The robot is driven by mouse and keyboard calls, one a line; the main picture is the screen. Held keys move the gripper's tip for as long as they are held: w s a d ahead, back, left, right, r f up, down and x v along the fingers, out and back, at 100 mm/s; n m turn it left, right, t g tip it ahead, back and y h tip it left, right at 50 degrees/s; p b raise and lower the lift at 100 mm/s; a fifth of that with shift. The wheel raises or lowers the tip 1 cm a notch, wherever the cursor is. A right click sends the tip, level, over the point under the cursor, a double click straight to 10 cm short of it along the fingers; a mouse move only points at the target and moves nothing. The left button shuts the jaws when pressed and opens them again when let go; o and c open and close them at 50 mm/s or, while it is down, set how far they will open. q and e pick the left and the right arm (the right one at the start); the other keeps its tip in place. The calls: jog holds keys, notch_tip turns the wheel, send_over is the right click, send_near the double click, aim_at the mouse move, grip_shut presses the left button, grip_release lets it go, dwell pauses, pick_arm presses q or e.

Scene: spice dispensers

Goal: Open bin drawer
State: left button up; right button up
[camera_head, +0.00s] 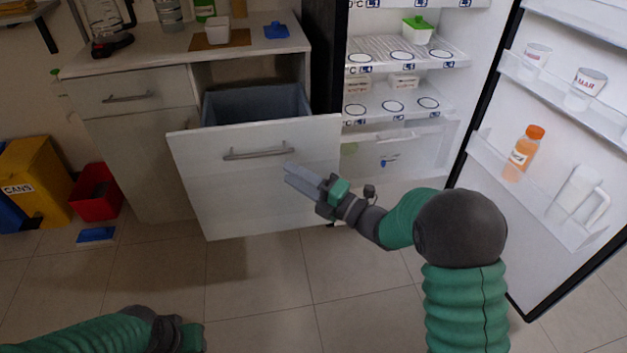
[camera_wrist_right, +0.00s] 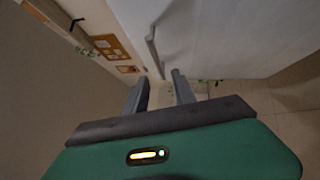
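The bin drawer (camera_head: 262,185) is pulled out from the cabinet, with a grey bin (camera_head: 255,103) showing inside it. Its front carries a horizontal bar handle (camera_head: 258,153). My right gripper (camera_head: 289,173) is in front of the drawer face, just right of and below the handle. In the right wrist view the fingers (camera_wrist_right: 160,92) are apart with nothing between them, and the handle (camera_wrist_right: 154,50) lies ahead of them, seemingly clear of both. My left arm shows at the lower left, with its gripper (camera_head: 192,337) only partly visible at its end.
An open fridge (camera_head: 395,75) stands right of the drawer, its door (camera_head: 548,130) swung out to the right. A counter (camera_head: 150,53) holds several items. A red bin (camera_head: 97,192) and a yellow bin (camera_head: 38,180) stand at left.

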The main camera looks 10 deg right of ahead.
jog(key=v, duration=0.6)
jog(key=shift+w+p, duration=0.1)
jog(key=shift+p, duration=0.25)
jog(key=d+f+m+g+h, duration=0.1)
jog(key=d+f+m+h, duration=0.7)
jog(key=m+h, duration=0.5)
jog(key=s+f+m+g+h, duration=0.1)
jog(key=s+f+m+g, duration=0.35)
jog(key=s+m, duration=0.5)
jog(key=s+f+m+g, duration=0.3)
jog(key=s+m+g, duration=0.25)
jog(key=s, duration=0.65)
jog(key=w+p+v, duration=0.3)
jog(key=p+v, duration=1.3)
jog(key=w+r+p+v, duration=0.1)
jog(key=w+p+v, duration=0.2)
jog(key=p+v, duration=1.3)
jog(key=shift+d+r+m+p, duration=0.3)
jog(key=shift+r+p, duration=0.1)
jog(key=shift+p, duration=0.1)
